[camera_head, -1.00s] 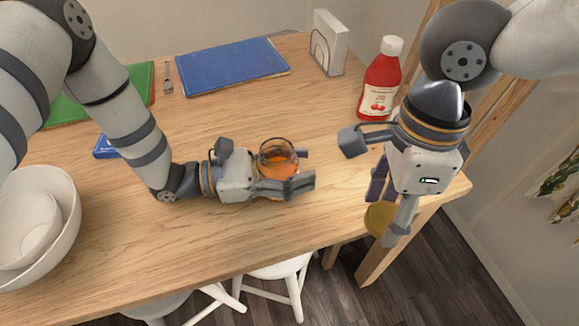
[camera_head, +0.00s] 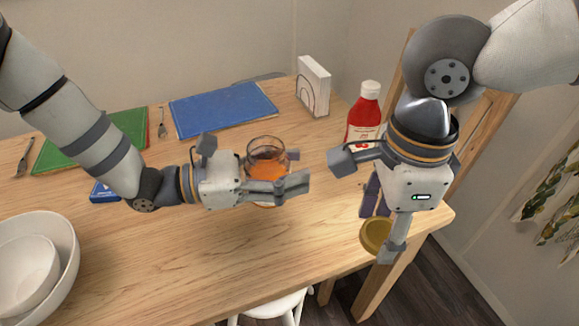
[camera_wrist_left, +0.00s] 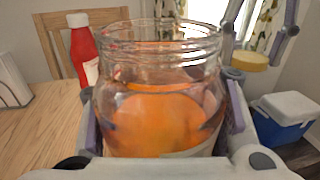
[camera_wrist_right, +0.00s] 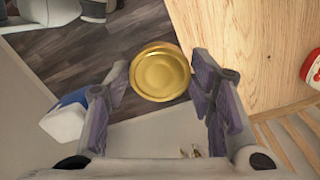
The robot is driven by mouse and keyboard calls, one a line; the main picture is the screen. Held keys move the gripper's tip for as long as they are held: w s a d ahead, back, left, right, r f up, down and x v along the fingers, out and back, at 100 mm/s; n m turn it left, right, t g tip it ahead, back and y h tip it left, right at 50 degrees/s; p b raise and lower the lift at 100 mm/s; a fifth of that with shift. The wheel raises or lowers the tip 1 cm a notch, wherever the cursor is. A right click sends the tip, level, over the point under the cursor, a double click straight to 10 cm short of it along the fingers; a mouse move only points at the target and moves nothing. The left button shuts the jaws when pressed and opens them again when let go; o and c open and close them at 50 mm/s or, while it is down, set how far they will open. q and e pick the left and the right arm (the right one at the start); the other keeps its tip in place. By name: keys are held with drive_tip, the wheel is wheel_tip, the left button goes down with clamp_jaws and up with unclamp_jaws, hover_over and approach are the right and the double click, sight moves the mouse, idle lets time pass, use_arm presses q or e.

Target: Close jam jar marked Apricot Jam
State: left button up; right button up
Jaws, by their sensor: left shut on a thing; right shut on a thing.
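An open glass jar (camera_head: 267,160) with orange jam is upright in my left gripper (camera_head: 295,170), which is shut around its body. In the left wrist view, the jar (camera_wrist_left: 160,110) shows a bare threaded rim; its label is mostly hidden and unreadable. I cannot tell whether its base touches the table. My right gripper (camera_head: 380,228), pointing down, is shut on a round gold lid (camera_head: 376,236) near the table's right end. The lid (camera_wrist_right: 160,73) lies between the fingertips in the right wrist view. The lid is apart from the jar, to its right.
A red sauce bottle (camera_head: 364,118) and a white napkin holder (camera_head: 314,87) stand behind. A blue board (camera_head: 222,108) and a green board (camera_head: 92,140) lie at the back. White bowls (camera_head: 66,238) stand at left. The wooden table (camera_head: 200,255) is clear in front of the jar.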

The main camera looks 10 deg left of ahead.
sight(257, 172)
use_arm(q)
clamp_jaws()
drive_tip(key=shift+n+t+y, duration=0.3)
drive_tip(key=shift+n+t, duration=0.2)
drive_tip(key=shift+t, duration=0.2)
drive_tip(key=a, duration=0.1)
drive_tip(key=s+a, duration=0.1)
drive_tip(key=a, duration=0.3)
drive_tip(key=shift+s+f, duration=0.15)
drive_tip(key=shift+f, duration=0.1)
drive_tip(key=shift+n+t+y, duration=0.6)
drive_tip(key=shift+t, duration=0.3)
drive_tip(key=v, duration=0.2)
drive_tip(key=f+v, duration=0.1)
drive_tip(key=v, duration=0.2)
drive_tip(key=shift+s+a, duration=0.2)
drive_tip(key=shift+a, duration=0.1)
use_arm(e)
drive_tip(key=d+f+n, duration=0.5)
drive_tip(key=d+n, duration=0.6)
drive_tip(key=n, duration=0.4)
drive_tip(key=shift+d+n, duration=0.25)
drive_tip(key=shift+n, duration=0.15)
drive_tip(key=shift+w+r, duration=0.1)
